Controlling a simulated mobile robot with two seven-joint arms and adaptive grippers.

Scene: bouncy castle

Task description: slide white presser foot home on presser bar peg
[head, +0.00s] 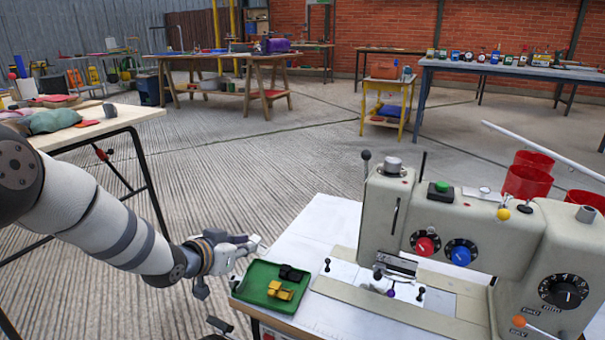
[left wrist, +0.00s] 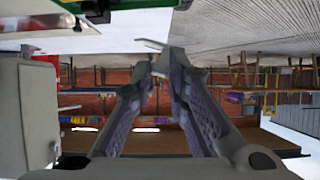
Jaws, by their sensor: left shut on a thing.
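The white presser foot (head: 262,246) shows as a small pale piece at the tips of my left gripper (head: 250,244). In the left wrist view a pale sliver, likely the same foot (left wrist: 150,44), sits at the nearly closed fingertips of my left gripper (left wrist: 160,68). The gripper is shut on it, above the back edge of the green tray and left of the sewing machine (head: 470,225). The foot is well apart from the needle area (head: 390,275) under the machine's head. The presser bar peg is too small to make out. My right gripper is not in view.
The green tray (head: 247,289) holds a yellow piece (head: 279,291) and a black piece (head: 291,273). The machine stands on a white table (head: 313,225). A cluttered table (head: 125,116) stands at left.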

